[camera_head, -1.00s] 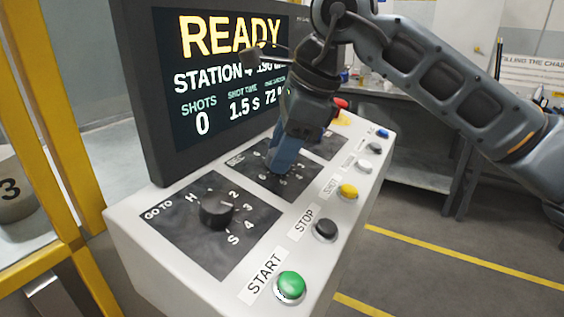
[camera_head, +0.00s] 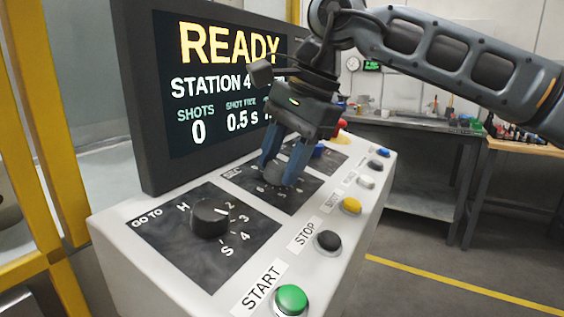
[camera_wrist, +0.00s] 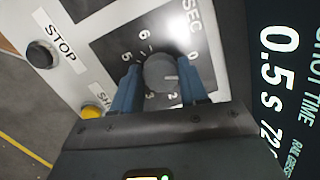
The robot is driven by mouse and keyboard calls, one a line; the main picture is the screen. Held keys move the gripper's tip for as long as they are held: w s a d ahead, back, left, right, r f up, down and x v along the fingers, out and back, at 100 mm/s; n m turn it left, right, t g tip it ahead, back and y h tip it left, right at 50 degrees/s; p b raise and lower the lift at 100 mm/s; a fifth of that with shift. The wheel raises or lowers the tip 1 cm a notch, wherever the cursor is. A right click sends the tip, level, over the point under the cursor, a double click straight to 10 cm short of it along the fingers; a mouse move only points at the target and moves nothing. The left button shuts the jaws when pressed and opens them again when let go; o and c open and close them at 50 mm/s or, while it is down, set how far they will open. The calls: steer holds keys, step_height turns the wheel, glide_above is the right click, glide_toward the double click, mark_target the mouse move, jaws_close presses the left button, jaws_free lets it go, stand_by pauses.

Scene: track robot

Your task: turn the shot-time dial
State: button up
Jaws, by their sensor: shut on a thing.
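The shot-time dial (camera_head: 276,175) is a dark round knob on a black panel marked SEC. In the wrist view the dial (camera_wrist: 159,72) shows grey between two blue fingers, and its pale pointer line faces right, near the 0 side of the scale. My gripper (camera_head: 283,172) reaches down over it, with one finger on each side, shut on the knob. The screen (camera_head: 215,80) reads READY, STATION 4, SHOTS 0 and shot time 0.5 s; my gripper hides its right part.
The GO TO dial (camera_head: 210,218) stands nearer, its pointer toward 2. Along the right edge are the green START button (camera_head: 291,299), the black STOP button (camera_head: 328,240), a yellow button (camera_head: 351,205) and several smaller ones. A yellow frame (camera_head: 40,130) stands at left.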

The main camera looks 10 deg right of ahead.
stand_by(0.3)
steer(key=o, duration=1)
steer(key=shift+o, duration=0.2)
steer(key=v, duration=0.7)
steer(key=shift+r, duration=0.4)
steer(key=shift+d, duration=0.1)
